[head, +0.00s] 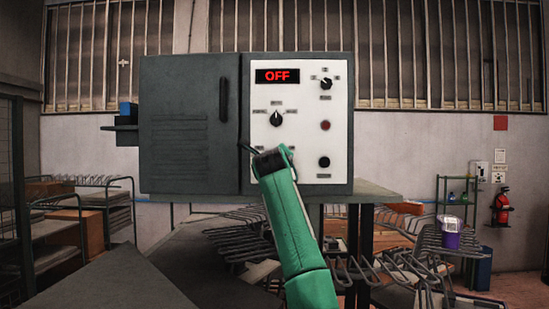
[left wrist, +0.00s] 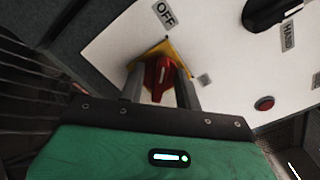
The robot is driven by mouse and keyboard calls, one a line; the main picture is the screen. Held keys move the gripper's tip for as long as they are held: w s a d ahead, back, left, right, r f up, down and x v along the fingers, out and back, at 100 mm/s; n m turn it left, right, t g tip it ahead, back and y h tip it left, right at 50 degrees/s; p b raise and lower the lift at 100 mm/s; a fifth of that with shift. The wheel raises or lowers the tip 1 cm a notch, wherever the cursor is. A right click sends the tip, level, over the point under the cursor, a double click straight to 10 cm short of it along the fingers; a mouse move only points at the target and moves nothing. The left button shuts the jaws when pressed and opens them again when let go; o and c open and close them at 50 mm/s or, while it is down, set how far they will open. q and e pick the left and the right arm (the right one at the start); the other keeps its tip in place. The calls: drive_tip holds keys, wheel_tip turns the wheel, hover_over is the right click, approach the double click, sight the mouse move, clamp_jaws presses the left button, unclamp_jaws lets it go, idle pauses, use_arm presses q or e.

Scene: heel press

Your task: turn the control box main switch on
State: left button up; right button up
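The grey control box (head: 190,125) has a white panel (head: 300,100) on its right half, with a display (head: 277,76) reading OFF in red. My left gripper (head: 268,156) reaches the lower left of this panel and hides the main switch in the head view. In the left wrist view the main switch (left wrist: 159,76) is a red handle on a yellow plate, near an OFF label (left wrist: 164,14). My left gripper (left wrist: 160,84) is open, with one finger on each side of the red handle; narrow gaps seem to show. My right gripper is in neither view.
The panel also carries a black selector knob (head: 276,119), an upper knob (head: 326,83), a red button (head: 326,125) and a black button (head: 324,162). A door handle (head: 223,100) sticks out left of the panel. Metal racks (head: 240,235) stand below and behind.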

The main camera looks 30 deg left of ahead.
use_arm(q)
clamp_jaws()
drive_tip(key=m+b, duration=0.5)
drive_tip(key=m, duration=0.1)
drive_tip(key=m+b, duration=1.2)
drive_tip(key=shift+w+d, duration=0.25)
drive_tip(key=shift+d, duration=0.1)
idle(0.5)
